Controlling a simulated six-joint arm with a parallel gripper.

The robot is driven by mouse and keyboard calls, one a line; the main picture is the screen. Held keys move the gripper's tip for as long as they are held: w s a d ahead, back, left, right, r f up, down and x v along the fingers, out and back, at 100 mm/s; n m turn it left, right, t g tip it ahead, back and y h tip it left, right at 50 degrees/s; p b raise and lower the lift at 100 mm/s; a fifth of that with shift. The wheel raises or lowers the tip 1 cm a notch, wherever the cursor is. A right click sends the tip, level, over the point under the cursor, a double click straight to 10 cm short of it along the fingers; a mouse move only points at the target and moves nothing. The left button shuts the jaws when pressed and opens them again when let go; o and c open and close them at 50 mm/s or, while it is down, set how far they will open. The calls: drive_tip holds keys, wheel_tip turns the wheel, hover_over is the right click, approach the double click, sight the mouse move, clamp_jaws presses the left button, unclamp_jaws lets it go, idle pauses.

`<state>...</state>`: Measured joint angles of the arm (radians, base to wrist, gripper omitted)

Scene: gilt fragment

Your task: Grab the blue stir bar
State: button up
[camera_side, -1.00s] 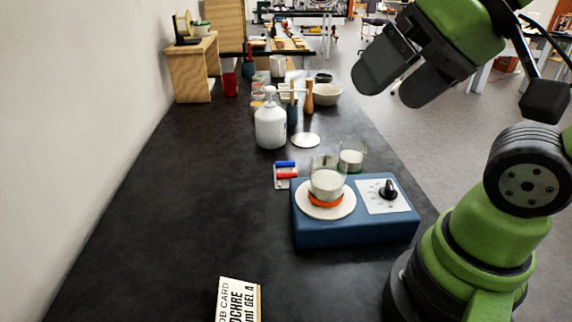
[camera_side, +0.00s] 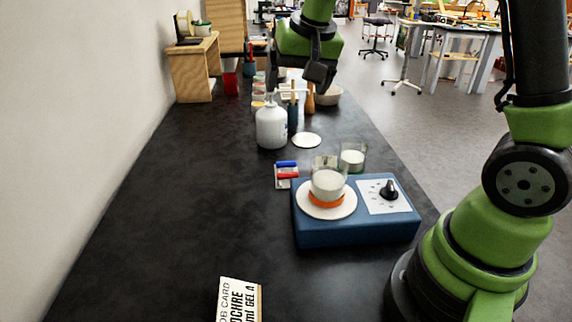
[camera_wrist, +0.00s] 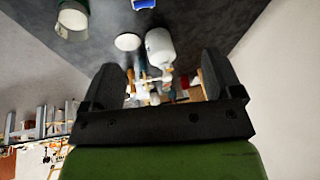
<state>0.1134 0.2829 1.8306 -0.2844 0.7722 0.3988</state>
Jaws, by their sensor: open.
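The blue stir bar (camera_side: 287,164) lies on a small pale holder (camera_side: 281,184), just behind a red stir bar (camera_side: 288,176), left of the blue stirrer in the side view. In the wrist view a blue piece (camera_wrist: 144,4), which looks like the blue bar, is cut by the top edge. My gripper (camera_side: 294,76) hangs high over the far part of the bench, well beyond the blue bar. In the wrist view its two dark fingers stand wide apart with nothing held between them.
The blue stirrer (camera_side: 352,232) bears a glass beaker (camera_side: 328,184); another beaker (camera_side: 353,158) stands behind it. A white bottle (camera_side: 271,127), a white disc (camera_side: 307,140), brushes and a bowl (camera_side: 329,96) stand farther back. The left bench surface is clear.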

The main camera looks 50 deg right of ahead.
drive_tip(key=m+g, duration=0.1)
approach(286, 162)
drive_tip(key=f, duration=0.1)
drive_tip(key=w+f+g+h, duration=0.1)
drive_tip(key=shift+w+a+f, duration=0.1)
drive_tip(key=shift+a+f, duration=0.15)
drive_tip(key=shift+x, duration=3.2)
drive_tip(key=shift+d, duration=0.1)
drive_tip(key=shift+c, duration=0.2)
drive_tip(key=shift+r, duration=0.1)
drive_tip(key=c, duration=1)
